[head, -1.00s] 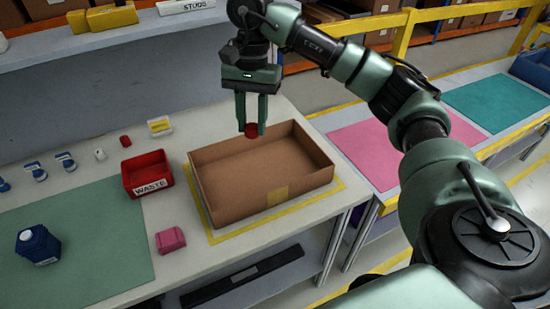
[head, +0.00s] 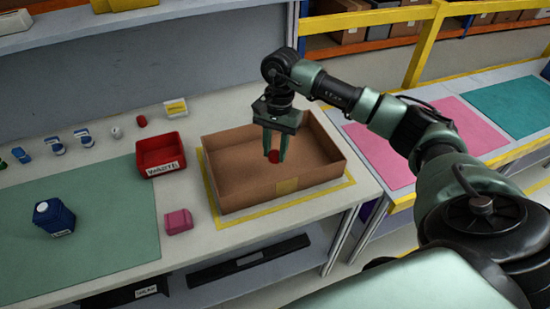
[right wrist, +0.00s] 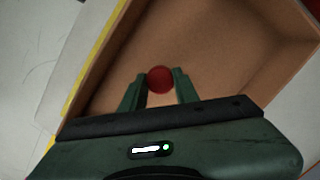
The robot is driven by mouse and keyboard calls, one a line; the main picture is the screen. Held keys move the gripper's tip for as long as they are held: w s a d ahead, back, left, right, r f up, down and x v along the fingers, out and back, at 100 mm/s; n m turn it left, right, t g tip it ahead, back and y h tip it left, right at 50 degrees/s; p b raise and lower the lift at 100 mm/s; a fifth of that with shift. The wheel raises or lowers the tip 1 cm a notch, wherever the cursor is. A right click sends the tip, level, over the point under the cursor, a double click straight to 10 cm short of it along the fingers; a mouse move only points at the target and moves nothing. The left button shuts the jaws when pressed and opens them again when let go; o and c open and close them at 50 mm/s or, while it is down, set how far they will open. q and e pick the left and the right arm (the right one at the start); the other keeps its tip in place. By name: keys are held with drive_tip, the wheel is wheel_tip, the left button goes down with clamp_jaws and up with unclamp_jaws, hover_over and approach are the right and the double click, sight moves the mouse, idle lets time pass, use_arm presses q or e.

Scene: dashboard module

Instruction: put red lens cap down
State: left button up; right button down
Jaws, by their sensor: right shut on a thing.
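The red lens cap (head: 273,156) is a small round red piece between the fingertips of my right gripper (head: 274,155). The gripper is shut on it and points down over the open cardboard box (head: 317,186). In the right wrist view the red lens cap (right wrist: 160,79) shows between the two green fingers, with the brown box floor (right wrist: 205,45) behind it. I cannot tell how far the cap is above the floor. The box looks otherwise empty. My left gripper is not in view.
A red waste bin (head: 163,157) stands left of the box, with a pink block (head: 179,221) in front of it. Several small items line the back of the table. Yellow tape (head: 230,224) surrounds the box.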

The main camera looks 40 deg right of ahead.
sight(275, 161)
wheel_tip(275, 161, down, 4)
drive_tip(key=shift+f+p, duration=0.1)
drive_tip(key=shift+p, duration=0.3)
drive_tip(key=shift+f, duration=0.1)
drive_tip(key=shift+f+b, duration=0.45)
drive_tip(key=shift+b, duration=0.1)
drive_tip(key=c, duration=1.1)
unclamp_jaws()
drive_tip(key=shift+o, duration=0.2)
drive_tip(key=shift+r, duration=0.1)
